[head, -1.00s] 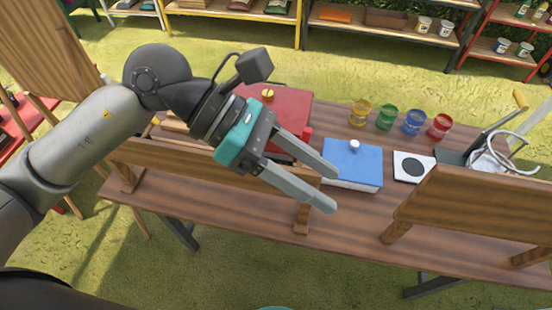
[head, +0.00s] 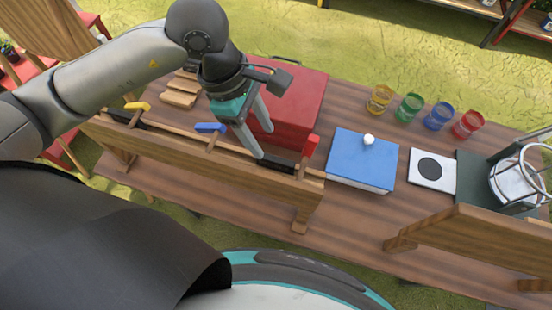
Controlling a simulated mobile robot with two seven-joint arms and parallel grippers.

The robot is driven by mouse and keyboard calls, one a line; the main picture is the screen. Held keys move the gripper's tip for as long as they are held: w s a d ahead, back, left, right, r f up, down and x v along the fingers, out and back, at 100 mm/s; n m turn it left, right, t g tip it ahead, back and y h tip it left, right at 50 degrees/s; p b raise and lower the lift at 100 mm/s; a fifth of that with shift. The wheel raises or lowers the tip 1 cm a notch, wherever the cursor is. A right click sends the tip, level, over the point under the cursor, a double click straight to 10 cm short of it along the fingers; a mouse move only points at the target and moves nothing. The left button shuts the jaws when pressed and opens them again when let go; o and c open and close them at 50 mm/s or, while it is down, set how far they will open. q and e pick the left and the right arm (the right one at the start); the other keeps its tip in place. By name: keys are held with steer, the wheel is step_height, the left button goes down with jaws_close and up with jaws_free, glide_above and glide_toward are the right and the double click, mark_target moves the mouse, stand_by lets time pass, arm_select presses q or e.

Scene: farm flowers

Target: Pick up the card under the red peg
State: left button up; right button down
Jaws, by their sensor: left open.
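The red peg (head: 310,145) stands at the right end of a wooden rail (head: 205,167) on the table. A blue peg (head: 211,128) and a yellow peg (head: 137,106) stand further left along it. No card can be made out under the red peg; the wooden board faces me there and may hide it. My left gripper (head: 263,143) is open, its fingers pointing down just behind the rail, between the blue and red pegs and left of the red one. Nothing shows between its fingers. My right gripper is not in view.
A red box (head: 293,105) stands behind my gripper. A blue-topped box (head: 362,158) and a white card with a black disc (head: 432,170) lie to the right. A second wooden board (head: 480,238) stands front right.

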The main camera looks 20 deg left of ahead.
mark_target(275, 159)
arm_select(q)
steer(key=x, duration=0.2)
steer(key=shift+d+f, duration=0.1)
steer(key=shift+f, duration=0.3)
steer(key=shift+d+f, duration=0.15)
steer(key=shift+f, duration=0.35)
steer(key=shift+d+f, duration=0.1)
steer(key=shift+f, duration=0.3)
steer(key=p+x, duration=0.1)
steer(key=x, duration=0.3)
steer(key=shift+w+f, duration=0.15)
steer(key=shift+w, duration=0.05)
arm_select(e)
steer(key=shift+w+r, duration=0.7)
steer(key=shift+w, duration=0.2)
arm_select(q)
steer(key=shift+c, duration=0.2)
jaws_close()
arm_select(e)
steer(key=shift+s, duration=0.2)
